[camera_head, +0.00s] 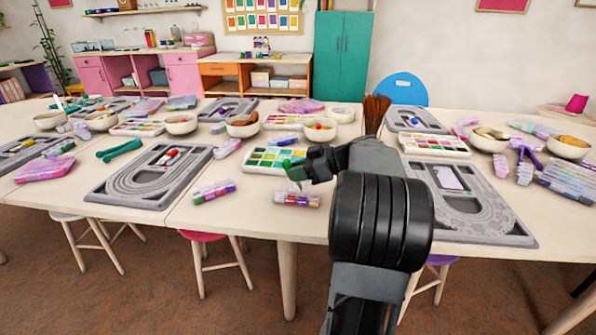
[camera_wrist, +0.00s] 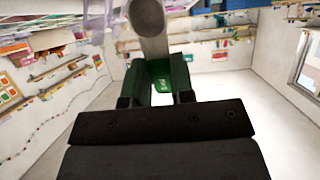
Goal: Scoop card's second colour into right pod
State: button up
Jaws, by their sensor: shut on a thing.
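My gripper (camera_head: 299,170) is over the table's front middle, at the front right of a white bead tray (camera_head: 256,167) with several coloured compartments. In the wrist view my gripper (camera_wrist: 159,98) is shut on a green tool (camera_wrist: 161,68), probably the scoop. A grey round bar beyond it partly covers it; its tip and any load cannot be made out. A pale card (camera_head: 449,178) lies on the grey bead board (camera_head: 478,209) at the right; its colours are too small to read. I cannot tell which hollow is the right pod.
My arm hides part of the table between tray and right board. A purple-pink bead tube (camera_head: 297,199) lies just below my gripper, another (camera_head: 214,191) to its left. Bowls (camera_head: 319,131), a second bead tray (camera_head: 434,145) and another grey board (camera_head: 151,174) crowd the table.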

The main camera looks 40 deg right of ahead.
jog(key=shift+r+p, duration=0.3)
jog(key=shift+p, duration=0.65)
jog(key=shift+w+a+f+g+h+p, duration=0.15)
jog(key=shift+w+a+g+h+p, duration=0.2)
jog(key=shift+p, duration=0.6)
jog(key=shift+s+f, duration=0.1)
jog(key=shift+f, duration=0.1)
jog(key=shift+f+g, duration=0.1)
jog(key=shift+g, duration=0.15)
jog(key=shift+d+f+b, duration=0.1)
jog(key=shift+d+b, duration=0.05)
jog(key=shift+b, duration=0.25)
